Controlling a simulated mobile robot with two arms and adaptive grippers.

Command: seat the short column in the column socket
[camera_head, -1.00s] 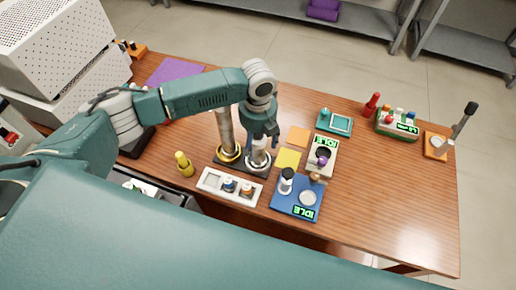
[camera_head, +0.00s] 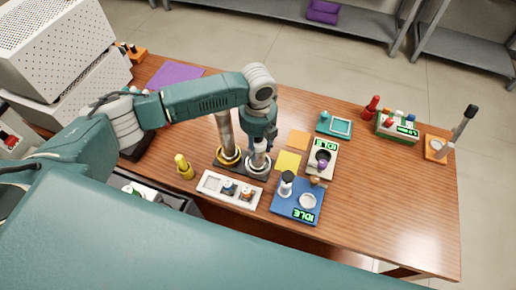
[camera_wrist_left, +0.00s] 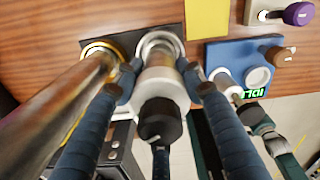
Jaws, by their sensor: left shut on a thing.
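My left gripper (camera_head: 262,143) is shut on the short column (camera_head: 257,160), a pale cylinder that stands about upright. In the left wrist view, the short column (camera_wrist_left: 158,88) with its black top sits between the blue fingers of the gripper (camera_wrist_left: 162,92). Its lower end is at the silver-ringed column socket (camera_wrist_left: 160,42) on the dark base plate (camera_head: 243,166). The gripper and column hide much of the socket, so I cannot tell how deep the column sits. A tall metal column (camera_head: 225,128) stands in the gold-ringed socket beside it. My right gripper is not in view.
A white tray (camera_head: 210,184) with small vials lies in front of the base plate. A yellow bottle (camera_head: 183,166) stands to its left. A blue device (camera_head: 283,208) and a grey device (camera_head: 330,150) stand to the right. The right table surface (camera_head: 385,190) is clear.

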